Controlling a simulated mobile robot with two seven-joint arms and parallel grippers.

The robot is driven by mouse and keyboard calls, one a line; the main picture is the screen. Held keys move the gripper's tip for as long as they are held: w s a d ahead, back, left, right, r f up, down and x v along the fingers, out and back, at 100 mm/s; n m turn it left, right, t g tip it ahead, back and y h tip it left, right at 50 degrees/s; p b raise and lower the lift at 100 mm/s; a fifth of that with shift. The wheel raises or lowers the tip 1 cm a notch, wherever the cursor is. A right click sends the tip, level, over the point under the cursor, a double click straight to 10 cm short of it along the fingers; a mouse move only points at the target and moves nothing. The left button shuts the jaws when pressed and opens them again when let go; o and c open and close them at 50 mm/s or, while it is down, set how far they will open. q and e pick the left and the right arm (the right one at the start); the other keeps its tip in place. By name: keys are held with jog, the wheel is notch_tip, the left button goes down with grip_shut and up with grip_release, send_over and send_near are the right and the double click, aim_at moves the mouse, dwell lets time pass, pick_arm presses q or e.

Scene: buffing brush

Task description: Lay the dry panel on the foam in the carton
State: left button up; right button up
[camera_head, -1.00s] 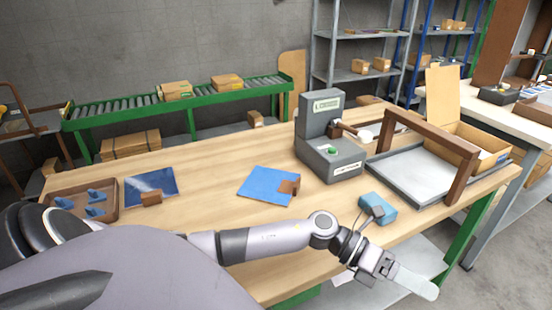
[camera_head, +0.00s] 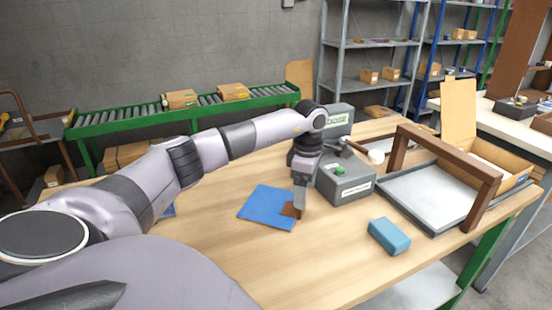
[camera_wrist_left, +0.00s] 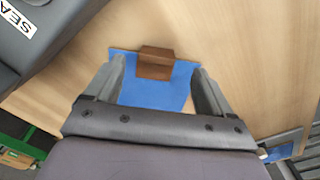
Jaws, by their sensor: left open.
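A matt blue panel (camera_head: 262,205) lies flat on the wooden table, with a brown block (camera_head: 289,210) at its right edge. My left gripper (camera_head: 300,203) points down over that block. In the left wrist view its fingers are open and spread to either side, with the brown block (camera_wrist_left: 156,62) between and just beyond the tips; contact cannot be told. A second blue panel (camera_head: 168,211) is mostly hidden behind my left arm. The open carton (camera_head: 515,183) stands at the far right with its flap up; a pale surface shows inside. My right gripper is out of view.
A grey machine (camera_head: 345,180) stands close to the right of my gripper. A brown frame (camera_head: 482,203) over a grey tray (camera_head: 430,222) stands before the carton. A light-blue block (camera_head: 389,236) lies near the front edge. The front middle of the table is clear.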

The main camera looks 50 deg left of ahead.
pick_arm(q)
jog(key=f, duration=0.4)
jog(key=shift+a+f, duration=0.3)
jog(key=shift+f, duration=0.1)
jog(key=c, duration=1.3)
